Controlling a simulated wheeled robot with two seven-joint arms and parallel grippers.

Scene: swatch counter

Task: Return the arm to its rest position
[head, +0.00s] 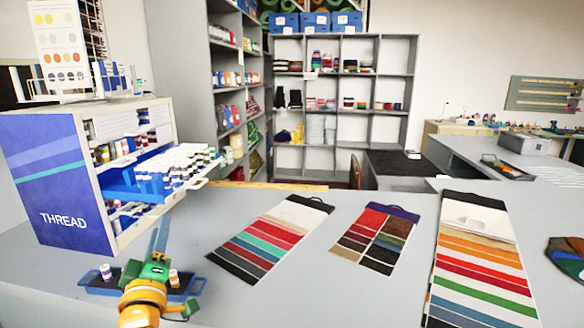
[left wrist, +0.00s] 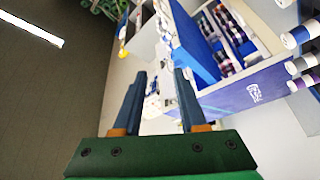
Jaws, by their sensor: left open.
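My left arm comes in from the bottom left of the head view. Its green and yellow left gripper (head: 160,225) has blue fingers pointing up and away, near the lower right corner of the thread cabinet (head: 65,185). In the left wrist view the two fingers of the left gripper (left wrist: 158,85) stand apart with nothing between them. My right gripper is in neither view.
A blue-rimmed dark tray (head: 82,283) lies under the gripper with spools at both sides. The cabinet's drawer (head: 203,183) stands open, full of spools. Swatch cards (head: 265,238), (head: 375,237), (head: 480,265) lie to the right. Bare counter (head: 330,290) lies in front.

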